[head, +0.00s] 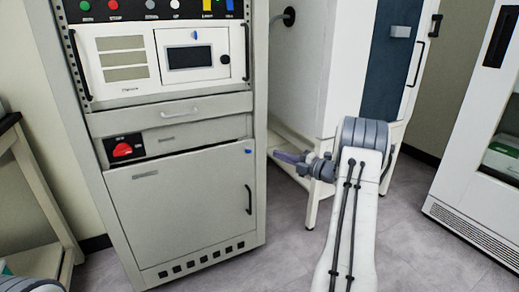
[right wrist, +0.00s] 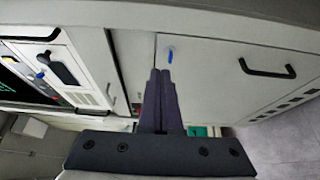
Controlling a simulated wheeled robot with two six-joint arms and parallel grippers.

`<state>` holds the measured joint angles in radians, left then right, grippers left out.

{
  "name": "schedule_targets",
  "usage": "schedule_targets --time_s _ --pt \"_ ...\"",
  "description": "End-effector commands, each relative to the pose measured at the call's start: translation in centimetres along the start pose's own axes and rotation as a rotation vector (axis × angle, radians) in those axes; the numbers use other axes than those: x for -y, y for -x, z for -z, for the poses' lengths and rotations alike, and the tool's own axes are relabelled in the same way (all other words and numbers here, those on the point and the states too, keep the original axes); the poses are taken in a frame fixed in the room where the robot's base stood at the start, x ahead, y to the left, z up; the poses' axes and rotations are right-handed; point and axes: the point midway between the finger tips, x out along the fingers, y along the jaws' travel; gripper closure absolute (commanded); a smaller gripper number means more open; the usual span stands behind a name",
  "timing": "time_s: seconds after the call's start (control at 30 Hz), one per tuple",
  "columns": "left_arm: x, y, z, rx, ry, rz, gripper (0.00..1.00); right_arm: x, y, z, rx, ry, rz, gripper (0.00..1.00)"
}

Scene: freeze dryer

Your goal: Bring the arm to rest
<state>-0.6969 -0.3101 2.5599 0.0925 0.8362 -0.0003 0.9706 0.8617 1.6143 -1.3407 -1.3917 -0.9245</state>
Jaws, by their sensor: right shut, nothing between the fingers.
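My right arm reaches up from the bottom of the head view. Its gripper (head: 278,156) points left, in front of the gap beside the grey control cabinet (head: 190,205). In the right wrist view the two dark fingers (right wrist: 161,80) lie together, shut and empty. They point toward the cabinet's lower door, and no contact with it can be made out. My left gripper is not in view; only a grey rounded piece shows at the bottom left corner of the head view.
The cabinet carries a panel with coloured buttons, a red switch (head: 122,149) and a black door handle (head: 249,199). A white freeze dryer unit (head: 315,60) on legs stands behind my right arm. A white glass-door cabinet (head: 470,150) is at the right.

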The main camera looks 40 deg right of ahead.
Motion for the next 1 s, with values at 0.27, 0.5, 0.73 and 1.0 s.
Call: schedule_targets --time_s 0.27,0.5,0.73,1.0 --pt "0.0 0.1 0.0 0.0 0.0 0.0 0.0 0.0 -0.1 0.2 -0.002 -0.003 0.003 1.0" --pt "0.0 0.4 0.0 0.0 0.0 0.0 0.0 -2.9 -8.8 5.2 0.088 -0.135 0.108 1.0" --pt "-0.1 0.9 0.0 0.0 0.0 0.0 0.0 -4.8 -15.4 18.7 0.289 -0.469 0.322 1.0" --pt "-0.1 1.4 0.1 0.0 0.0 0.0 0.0 -2.4 -8.6 37.3 0.516 -0.851 0.674 1.0"
